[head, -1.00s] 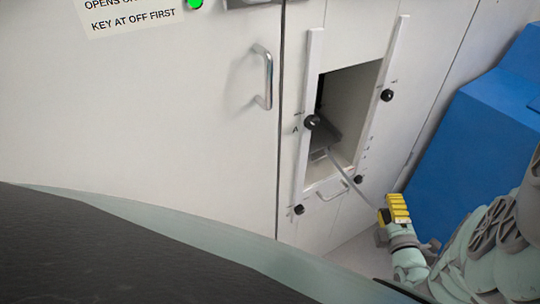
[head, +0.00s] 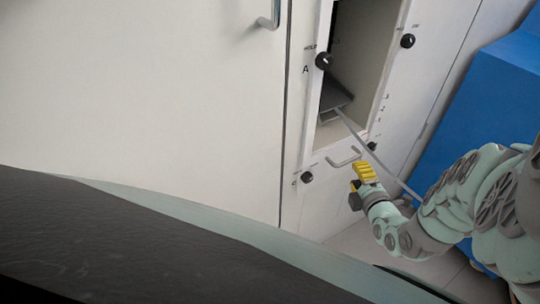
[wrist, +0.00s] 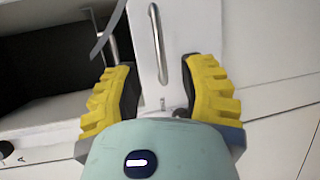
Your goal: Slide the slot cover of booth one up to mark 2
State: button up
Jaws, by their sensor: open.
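The white slot cover shows as a panel with a bar handle (head: 343,157) just under the dark slot opening (head: 362,45) in the head view. The opening above it is uncovered. My gripper (head: 362,180) is beside and below this handle. In the wrist view a metal bar handle (wrist: 158,45) on a narrow white panel stands ahead between the yellow fingers of my gripper (wrist: 160,88). The fingers are apart, with nothing held. I cannot tell whether they reach around the handle. Small marks (head: 384,105) run along the right rail, too small to read surely.
Black knobs (head: 323,61) (head: 408,41) (head: 307,177) sit around the slot. A letter A is by the left one. A grey strap hangs from the slot past my gripper. A blue block (head: 480,100) stands at the right. A large door (head: 150,100) fills the left.

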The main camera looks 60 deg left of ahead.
aim_at(349, 161)
jog(key=shift+b+x, duration=1.3)
jog(key=shift+x, duration=2.35)
jog(key=shift+c, duration=0.2)
grip_shut()
